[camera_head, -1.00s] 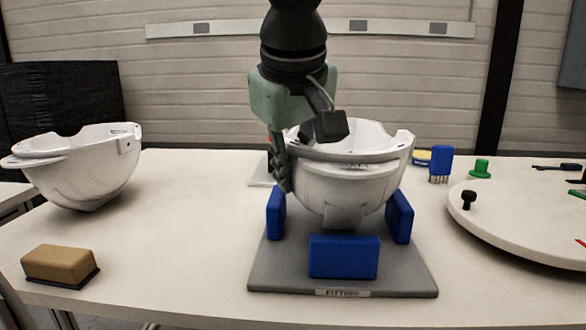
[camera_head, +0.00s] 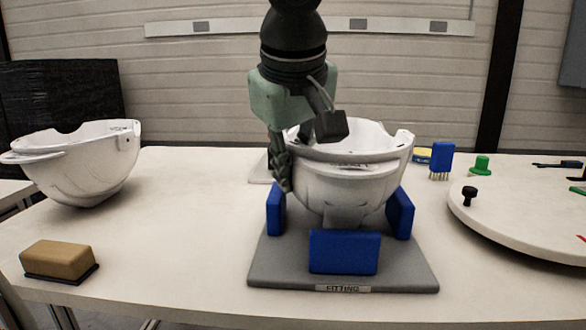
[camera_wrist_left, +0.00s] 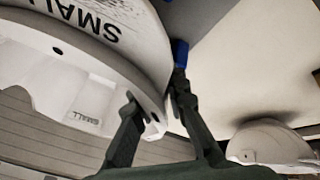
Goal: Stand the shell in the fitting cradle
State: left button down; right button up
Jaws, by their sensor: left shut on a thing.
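The white helmet shell (camera_head: 355,188) is open side up and roughly upright among the blue pads of the fitting cradle (camera_head: 262,274), a grey plate labelled FITTING. The front pad (camera_head: 344,252) hides the shell's lowest part, so I cannot tell if it rests on the cradle. My left gripper (camera_head: 284,178) is shut on the shell's rim at its left side. In the left wrist view the fingers (camera_wrist_left: 152,115) straddle the rim of the shell (camera_wrist_left: 110,50), which is marked SMALL. My right gripper is not in view.
A second white shell (camera_head: 82,168) stands at the table's left, with a tan block brush (camera_head: 60,260) before it. A round white board (camera_head: 520,225) with a black knob (camera_head: 469,196) is at the right. A blue brush (camera_head: 441,160) and green piece (camera_head: 481,166) are behind.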

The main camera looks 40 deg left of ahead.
pick_arm(q)
jog(key=shift+f+b, duration=0.65)
jog(key=shift+f, duration=0.1)
jog(key=c, duration=1.4)
grip_release()
jog(key=shift+c, duration=0.2)
jog(key=v, duration=1.2)
